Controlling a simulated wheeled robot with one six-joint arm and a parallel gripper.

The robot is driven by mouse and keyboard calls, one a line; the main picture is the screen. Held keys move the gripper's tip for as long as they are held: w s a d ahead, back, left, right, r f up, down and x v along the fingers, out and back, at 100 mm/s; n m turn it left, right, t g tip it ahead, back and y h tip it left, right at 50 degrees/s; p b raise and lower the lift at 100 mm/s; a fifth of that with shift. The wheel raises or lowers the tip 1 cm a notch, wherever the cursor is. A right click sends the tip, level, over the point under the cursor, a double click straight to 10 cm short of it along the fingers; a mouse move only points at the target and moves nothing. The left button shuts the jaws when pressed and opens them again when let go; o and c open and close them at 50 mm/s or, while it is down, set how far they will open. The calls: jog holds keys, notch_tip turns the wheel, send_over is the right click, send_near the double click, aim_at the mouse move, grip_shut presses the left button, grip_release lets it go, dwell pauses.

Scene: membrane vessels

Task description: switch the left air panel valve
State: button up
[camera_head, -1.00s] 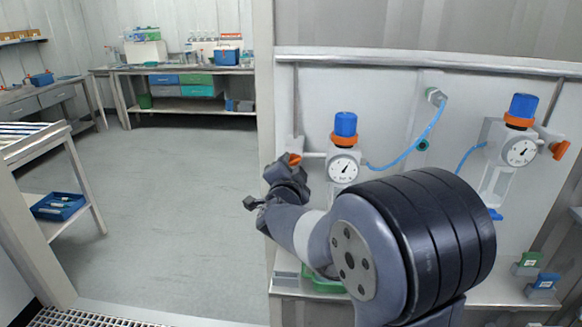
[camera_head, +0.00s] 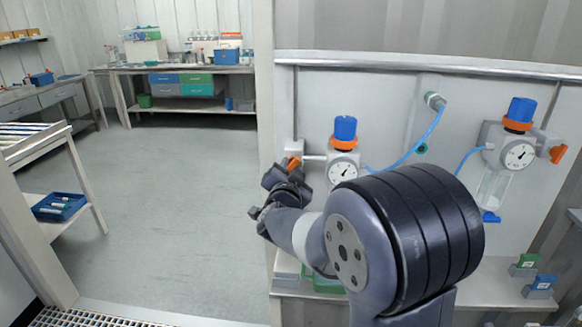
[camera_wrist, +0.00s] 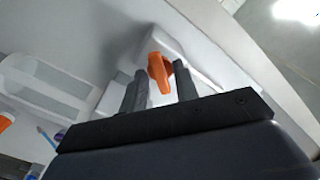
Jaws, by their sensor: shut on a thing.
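The left air panel valve has an orange handle (camera_head: 294,163) at the left of the left regulator, which has a blue knob (camera_head: 345,128) and a round gauge (camera_head: 342,172). My gripper (camera_head: 279,182) is at this handle, seen from behind and partly hidden by my own wrist in the head view. In the wrist view, the orange handle (camera_wrist: 158,68) stands between the two dark fingers of my gripper (camera_wrist: 160,82), which is shut on it. The exact contact at the fingertips is hard to see.
A second regulator (camera_head: 519,154) with an orange handle (camera_head: 558,154) is on the right of the panel. Blue hoses (camera_head: 408,150) run between the fittings. The floor on the left is open.

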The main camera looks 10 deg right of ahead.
jog(key=n+p, duration=0.2)
jog(key=n, duration=0.3)
jog(key=shift+f+n, duration=0.1)
jog(key=shift+n, duration=0.3)
dwell(0.4)
jog(key=o, duration=0.6)
jog(key=v, duration=1.1)
jog(key=shift+b, duration=0.35)
jog(key=shift+w, duration=0.1)
